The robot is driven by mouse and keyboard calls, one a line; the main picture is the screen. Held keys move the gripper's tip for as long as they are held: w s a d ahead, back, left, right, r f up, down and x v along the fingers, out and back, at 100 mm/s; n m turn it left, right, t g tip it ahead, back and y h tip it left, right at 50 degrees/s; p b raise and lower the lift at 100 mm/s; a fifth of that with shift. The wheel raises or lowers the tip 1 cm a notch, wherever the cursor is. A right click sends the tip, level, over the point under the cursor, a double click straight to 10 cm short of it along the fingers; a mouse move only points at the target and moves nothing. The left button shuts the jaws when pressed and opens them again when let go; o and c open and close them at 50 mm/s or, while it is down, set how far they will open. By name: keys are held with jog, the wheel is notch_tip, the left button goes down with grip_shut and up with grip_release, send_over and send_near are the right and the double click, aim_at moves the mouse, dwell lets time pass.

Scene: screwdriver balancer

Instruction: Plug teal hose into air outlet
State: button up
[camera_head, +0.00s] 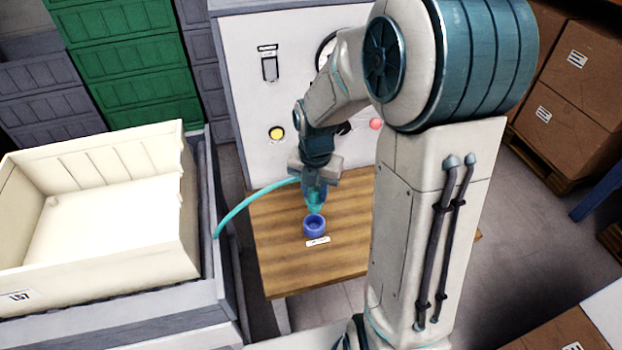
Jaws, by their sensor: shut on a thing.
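The teal hose (252,200) arcs from the grey stand at the left up to my gripper (315,190). My gripper points down over the wooden table and is shut on the hose's teal end fitting (316,205). A blue ring-shaped socket (314,227), which looks like the air outlet, sits on the table just below the fitting. The fitting is directly above or at the back edge of the socket; I cannot tell whether they touch. The fingertips are small and partly hidden by the fitting and hose.
The wooden table (275,262) is otherwise bare, with a small white label (318,242) in front of the socket. A grey panel (250,95) with a yellow button (276,133) and a red button (375,124) stands behind. A cream crate (100,265) is at left.

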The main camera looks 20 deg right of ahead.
aim_at(314, 202)
jog(key=shift+f+b, duration=2.25)
jog(key=shift+f, duration=0.2)
jog(key=shift+r, duration=0.1)
jog(key=shift+f+b, duration=1.05)
jog(key=shift+f, duration=1.05)
jog(key=o, duration=1.1)
